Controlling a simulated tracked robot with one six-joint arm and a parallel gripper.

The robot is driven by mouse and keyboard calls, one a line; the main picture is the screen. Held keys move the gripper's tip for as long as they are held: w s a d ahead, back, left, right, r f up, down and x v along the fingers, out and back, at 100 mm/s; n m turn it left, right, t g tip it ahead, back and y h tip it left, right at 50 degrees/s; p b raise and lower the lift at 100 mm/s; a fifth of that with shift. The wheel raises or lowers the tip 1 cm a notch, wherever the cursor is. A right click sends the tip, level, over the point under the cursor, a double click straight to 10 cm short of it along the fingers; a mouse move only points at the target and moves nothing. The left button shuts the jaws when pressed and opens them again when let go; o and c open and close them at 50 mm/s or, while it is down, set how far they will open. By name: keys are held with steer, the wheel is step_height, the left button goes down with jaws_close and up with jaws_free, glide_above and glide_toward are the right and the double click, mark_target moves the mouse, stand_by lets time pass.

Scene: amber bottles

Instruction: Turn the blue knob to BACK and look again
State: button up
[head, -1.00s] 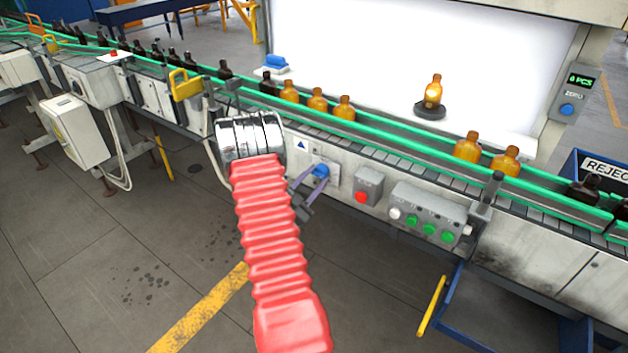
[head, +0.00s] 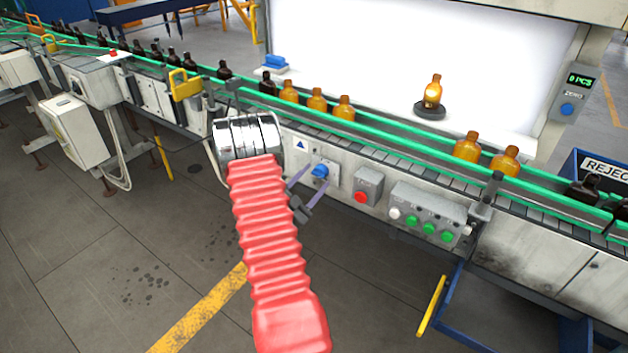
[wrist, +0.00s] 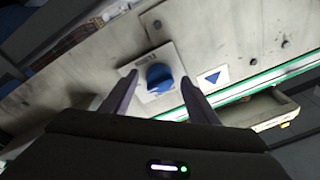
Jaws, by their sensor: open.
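The blue knob (head: 320,171) sits on a pale square plate on the front panel of the conveyor, left of the red button. In the wrist view the blue knob (wrist: 159,76) lies between the two purple fingers of my gripper (wrist: 155,92), with gaps on both sides. In the head view my gripper (head: 309,184) is open, one finger to each side of the knob and slightly below and in front of it. The lettering on the plate is too small to read. Whether the fingertips reach past the knob's face I cannot tell.
A grey box with a red button (head: 361,196) is just right of the knob. A box with green buttons (head: 428,228) is further right. Amber bottles (head: 344,107) stand along the green-railed conveyor above. An amber bottle (head: 433,91) stands on a dark round stand before the lit panel.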

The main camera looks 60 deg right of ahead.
steer(key=v, duration=1.3)
steer(key=shift+f, duration=0.1)
